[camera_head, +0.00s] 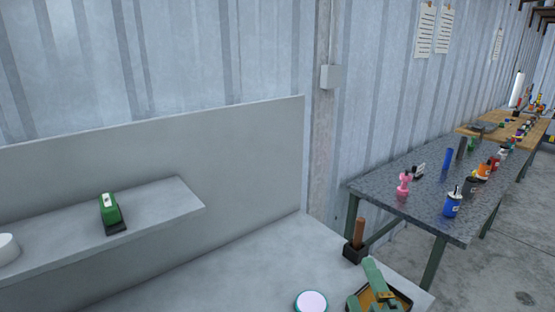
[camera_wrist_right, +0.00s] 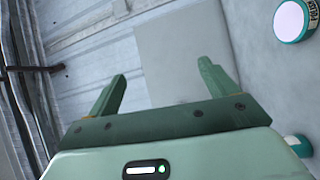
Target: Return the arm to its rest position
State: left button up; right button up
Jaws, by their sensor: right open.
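My right gripper (camera_wrist_right: 162,72) shows in the right wrist view, with its two green fingers spread wide and nothing between them. Its fingers point toward a pale panel and the ribbed wall. In the head view a green part shows at the bottom right, over a dark tray with orange inside (camera_head: 402,298); I cannot tell clearly whether it is my right gripper. My left gripper is not in view.
A round tin with a teal rim (camera_head: 311,301) stands on the grey bench (camera_head: 235,272); a similar tin (camera_wrist_right: 294,21) shows in the wrist view. A brown-handled tool (camera_head: 358,236) stands in a black holder. A green device (camera_head: 110,209) sits on the shelf (camera_head: 165,207).

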jog(key=s+d+f+m+g+h, duration=0.6)
jog(key=s+d+f+m+g, duration=0.5)
jog(key=s+d+f, duration=0.5)
jog(key=s+a+f+g+y, duration=0.2)
jog(key=a+f, duration=0.1)
jog(key=f, duration=0.9)
jog(key=s+a+f+g+y, duration=0.1)
jog(key=s+a+f+g, duration=0.15)
jog(key=f, duration=0.95)
jog(key=s+f+m+g+y, duration=0.2)
jog(key=s+f, duration=1.5)
jog(key=s, duration=0.2)
jog(key=shift+s+a+f, duration=0.15)
jog(key=shift+s+a, duration=0.1)
jog(key=shift+s, duration=0.05)
